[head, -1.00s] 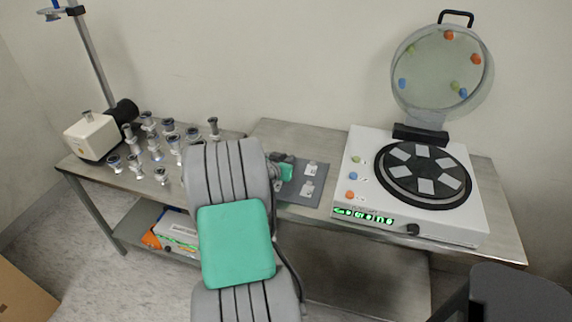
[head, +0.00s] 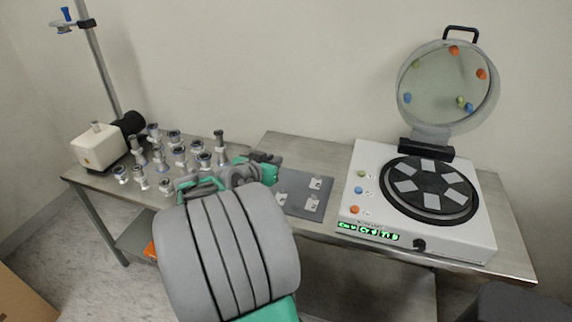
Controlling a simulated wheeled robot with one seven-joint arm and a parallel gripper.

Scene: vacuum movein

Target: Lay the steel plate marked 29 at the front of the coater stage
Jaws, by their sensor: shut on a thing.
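My gripper (head: 266,164) is behind my own arm, above the left part of the grey mat. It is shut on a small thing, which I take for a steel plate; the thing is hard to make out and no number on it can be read. Steel plates with small tags lie on the mat; one is at its back right (head: 317,183). Their markings are too small to read. The coater stage (head: 431,209) is a black disc on the white coater (head: 470,237), well to the right of my gripper. Several pale squares lie around it; whether they are plates or pads I cannot tell.
The coater's round lid (head: 443,85) stands open behind the stage. Three coloured buttons and a green display are on the coater's left and front. Several metal fittings (head: 180,156) and a white pump (head: 98,147) crowd the left table. The grey mat (head: 327,176) lies left of the coater.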

